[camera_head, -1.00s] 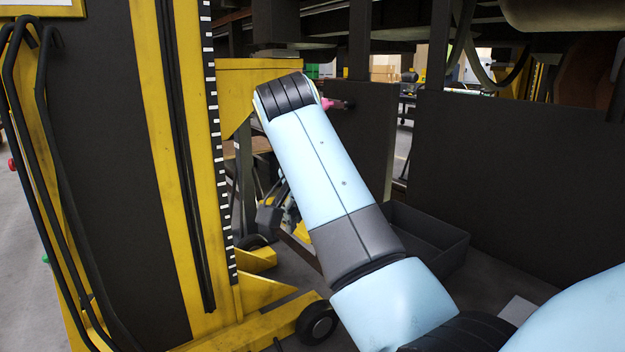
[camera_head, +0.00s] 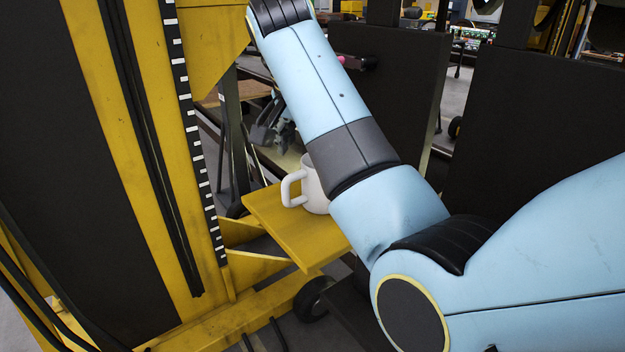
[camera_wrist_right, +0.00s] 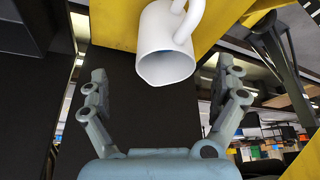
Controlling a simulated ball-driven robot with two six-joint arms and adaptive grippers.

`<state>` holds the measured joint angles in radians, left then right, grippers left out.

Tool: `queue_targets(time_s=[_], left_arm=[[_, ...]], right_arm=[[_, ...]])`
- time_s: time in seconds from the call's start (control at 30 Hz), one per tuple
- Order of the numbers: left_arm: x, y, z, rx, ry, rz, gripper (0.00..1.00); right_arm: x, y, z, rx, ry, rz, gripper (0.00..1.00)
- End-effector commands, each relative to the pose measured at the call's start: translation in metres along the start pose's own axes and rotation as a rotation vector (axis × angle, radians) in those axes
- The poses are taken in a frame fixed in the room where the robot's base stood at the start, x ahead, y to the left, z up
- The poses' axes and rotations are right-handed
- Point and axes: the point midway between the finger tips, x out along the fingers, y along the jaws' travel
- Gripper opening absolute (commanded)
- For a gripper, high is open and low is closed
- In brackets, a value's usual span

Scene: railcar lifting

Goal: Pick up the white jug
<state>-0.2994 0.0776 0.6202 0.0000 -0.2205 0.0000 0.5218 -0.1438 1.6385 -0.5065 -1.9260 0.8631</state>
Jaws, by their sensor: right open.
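The white jug (camera_head: 313,188) stands upright on a yellow plate (camera_head: 279,222) of the lift. In the head view its handle points left, and my right arm hides its right side. In the right wrist view the jug (camera_wrist_right: 165,50) is at the top centre, with its rim toward the camera and its handle at upper right. My right gripper (camera_wrist_right: 161,76) is open, with a finger to each side below the jug and nothing held. In the head view the right gripper (camera_head: 272,125) shows partly, beyond my forearm. My left gripper is not in view.
The yellow and black lift mast (camera_head: 140,150) with a marked scale stands at left. A black wheel (camera_head: 315,299) is below the plate. Dark panels (camera_head: 385,100) stand behind my right arm.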

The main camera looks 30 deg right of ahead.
Motion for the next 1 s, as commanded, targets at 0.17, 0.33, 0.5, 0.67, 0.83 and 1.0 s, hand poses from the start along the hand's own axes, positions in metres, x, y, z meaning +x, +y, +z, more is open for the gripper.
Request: queue_targets(time_s=[0.17,0.33,0.5,0.67,0.83,1.0], left_arm=[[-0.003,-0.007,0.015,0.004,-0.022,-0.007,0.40],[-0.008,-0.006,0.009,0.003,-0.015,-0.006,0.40],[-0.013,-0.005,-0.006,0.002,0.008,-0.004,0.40],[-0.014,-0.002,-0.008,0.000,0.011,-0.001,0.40],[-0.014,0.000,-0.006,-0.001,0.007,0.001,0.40],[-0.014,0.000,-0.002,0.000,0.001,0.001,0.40]], right_arm=[[0.022,0.000,-0.001,0.000,0.002,0.001,0.98],[0.038,-0.003,-0.002,-0.001,-0.001,0.004,0.98],[0.065,-0.006,-0.003,-0.001,0.000,0.003,0.98],[0.077,-0.007,-0.003,0.000,0.000,0.000,0.98],[0.077,-0.007,-0.003,0.000,0.000,-0.001,0.98],[0.077,-0.007,-0.003,0.000,0.000,-0.001,0.78]])
